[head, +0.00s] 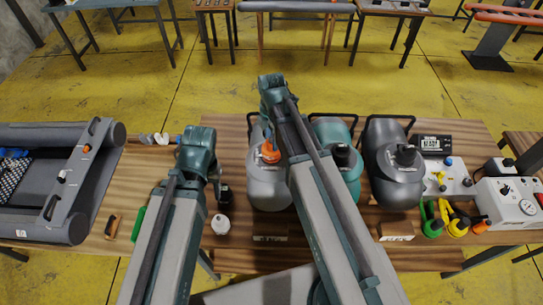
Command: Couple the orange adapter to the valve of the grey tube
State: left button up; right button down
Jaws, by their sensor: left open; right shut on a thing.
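The grey tube (268,189) stands on the bench left of the teal one, with a black handle at its far end. The orange adapter (270,153) is at the top of the grey tube, where the valve would be. The valve is hidden, so I cannot tell whether the adapter is seated on it or just above. My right gripper (271,140) points down there, shut on the adapter, its fingers mostly hidden by my arm. My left gripper (212,178) is open and empty, left of the grey tube, its fingertips hard to make out.
A teal tube (330,132) and a dark grey tube (391,176) stand to the right. Green (431,220) and yellow (457,224) fittings lie beyond, near a white pump box (511,204). A white jar (221,224) stands at front. A grey inflatable boat (100,194) fills the left.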

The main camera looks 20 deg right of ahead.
jog(key=shift+f, duration=0.1)
dwell(0.3)
jog(key=m, duration=0.4)
jog(key=shift+m, duration=2.1)
jog(key=m, duration=0.4)
jog(key=shift+c, duration=1.5)
grip_release()
